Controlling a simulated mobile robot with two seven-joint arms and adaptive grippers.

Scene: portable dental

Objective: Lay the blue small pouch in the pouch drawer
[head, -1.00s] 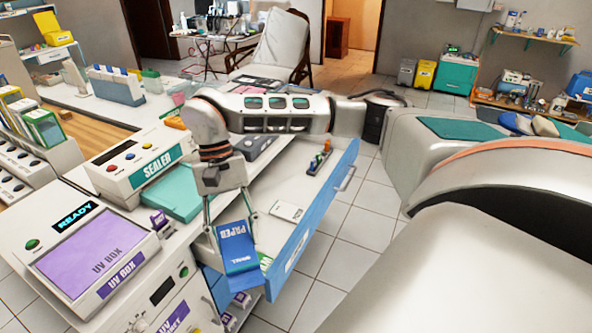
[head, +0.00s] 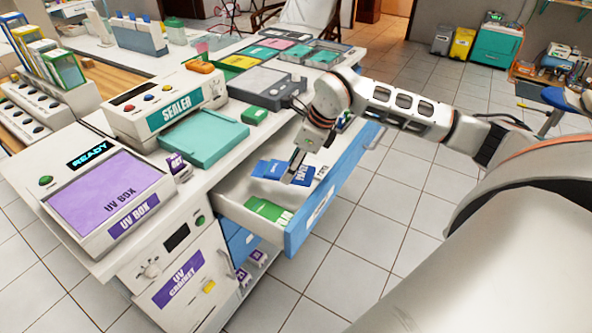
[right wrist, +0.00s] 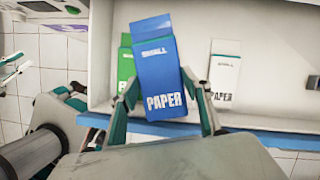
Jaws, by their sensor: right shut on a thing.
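The blue small pouch (head: 272,169), lettered "SMALL PAPER" in the right wrist view (right wrist: 160,75), is between the fingers of my right gripper (head: 300,167). In the right wrist view the fingers (right wrist: 160,105) press on its two sides, near its lettered end. The pouch is over the open pouch drawer (head: 232,205), inside its outline. I cannot tell whether it touches the drawer floor. A green pouch (head: 268,210) lies in the drawer near the front end. A white small pouch (right wrist: 223,75) lies to the right in the right wrist view. My left gripper does not show clearly.
The drawer's blue front (head: 335,185) stands out over the tiled floor. The counter beside it holds the sealer (head: 165,105), a teal pad (head: 205,140), the UV box (head: 105,195) and a grey device (head: 262,88). Open floor lies to the right of the drawer.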

